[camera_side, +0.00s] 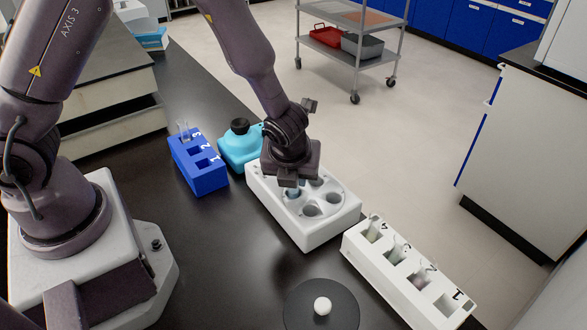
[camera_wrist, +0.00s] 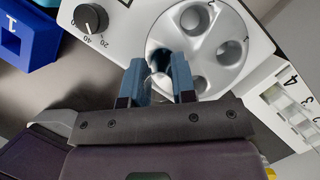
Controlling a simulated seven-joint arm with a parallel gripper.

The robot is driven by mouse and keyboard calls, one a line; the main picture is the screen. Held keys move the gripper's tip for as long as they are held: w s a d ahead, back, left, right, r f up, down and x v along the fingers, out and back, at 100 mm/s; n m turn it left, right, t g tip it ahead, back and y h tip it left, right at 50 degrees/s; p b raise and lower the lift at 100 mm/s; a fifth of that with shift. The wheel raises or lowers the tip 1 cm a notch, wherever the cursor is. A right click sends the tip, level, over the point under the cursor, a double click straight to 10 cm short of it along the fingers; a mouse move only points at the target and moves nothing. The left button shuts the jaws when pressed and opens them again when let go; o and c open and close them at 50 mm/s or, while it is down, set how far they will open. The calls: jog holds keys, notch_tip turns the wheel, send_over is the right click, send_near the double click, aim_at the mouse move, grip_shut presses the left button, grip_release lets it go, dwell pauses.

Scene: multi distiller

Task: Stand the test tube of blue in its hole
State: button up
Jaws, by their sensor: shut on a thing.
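My gripper (camera_side: 291,184) is low over the white machine (camera_side: 322,234) with round holes, and its fingers also show in the wrist view (camera_wrist: 159,72). It is shut on a clear test tube, which shows faintly between the blue fingers in the wrist view (camera_wrist: 158,87). The tube's far end is at one of the machine's round holes, where dark blue shows. The fingers hide much of the tube, and I cannot tell how deep it sits. The other visible holes of the machine look empty.
A blue rack (camera_side: 202,179) numbered 1 to 3 holds a clear tube at 3. A cyan bottle (camera_side: 240,150) with a black cap stands behind the machine. A white numbered rack (camera_side: 390,285) with several tubes and a dark disc (camera_side: 300,305) with a white ball are nearer.

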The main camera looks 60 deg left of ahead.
jog(key=o, duration=1)
jog(key=shift+r, duration=0.1)
jog(key=shift+r, duration=3.45)
